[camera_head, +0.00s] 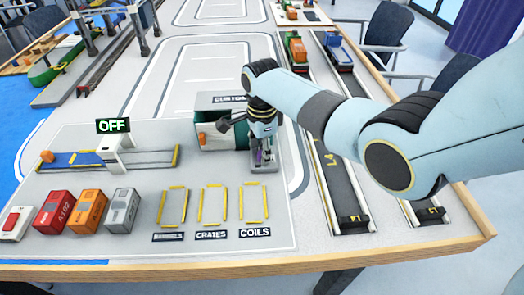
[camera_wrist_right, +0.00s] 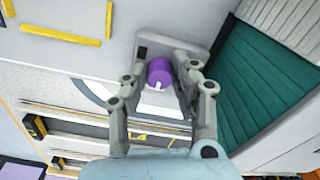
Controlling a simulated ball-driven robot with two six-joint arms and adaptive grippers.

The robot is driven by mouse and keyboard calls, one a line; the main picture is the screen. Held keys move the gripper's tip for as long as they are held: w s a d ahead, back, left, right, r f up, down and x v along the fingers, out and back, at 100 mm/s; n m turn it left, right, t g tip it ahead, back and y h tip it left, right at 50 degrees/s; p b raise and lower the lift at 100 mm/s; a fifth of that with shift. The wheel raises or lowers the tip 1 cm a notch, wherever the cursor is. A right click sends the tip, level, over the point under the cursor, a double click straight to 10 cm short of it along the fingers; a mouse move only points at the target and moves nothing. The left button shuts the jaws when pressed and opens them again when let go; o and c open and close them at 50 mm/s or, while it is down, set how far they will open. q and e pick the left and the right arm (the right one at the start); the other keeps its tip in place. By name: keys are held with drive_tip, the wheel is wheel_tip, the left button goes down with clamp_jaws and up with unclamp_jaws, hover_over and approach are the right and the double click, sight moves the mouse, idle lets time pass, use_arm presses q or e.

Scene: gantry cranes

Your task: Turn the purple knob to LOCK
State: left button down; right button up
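The purple knob (camera_wrist_right: 160,72) sits on a grey plate (camera_wrist_right: 188,47) in the right wrist view, with a pale mark on its face. In the head view the knob (camera_head: 261,156) is mostly hidden by my right gripper (camera_head: 262,146), which points down over the plate (camera_head: 264,168). In the wrist view the right gripper (camera_wrist_right: 157,88) is open. Its fingers stand on either side of the knob; the right one is close to it, with a gap on the left. Contact cannot be told. No LOCK lettering is readable. My left gripper does not show.
The green-walled customs box (camera_head: 222,143) stands directly left of the plate. Truck lanes (camera_head: 343,190) run on the right.

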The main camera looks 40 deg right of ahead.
clamp_jaws()
drive_tip(key=n+p, duration=0.2)
drive_tip(key=n, duration=0.1)
drive_tip(key=shift+r, duration=0.1)
drive_tip(key=n+p, duration=0.1)
drive_tip(key=n, duration=0.2)
drive_tip(key=shift+n+p, duration=0.4)
drive_tip(key=n+p, duration=0.1)
drive_tip(key=n, duration=0.4)
drive_tip(key=shift+n, duration=0.3)
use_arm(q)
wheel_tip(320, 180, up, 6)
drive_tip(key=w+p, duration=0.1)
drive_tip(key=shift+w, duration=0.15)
use_arm(e)
drive_tip(key=n, duration=0.5)
drive_tip(key=shift+n, duration=0.3)
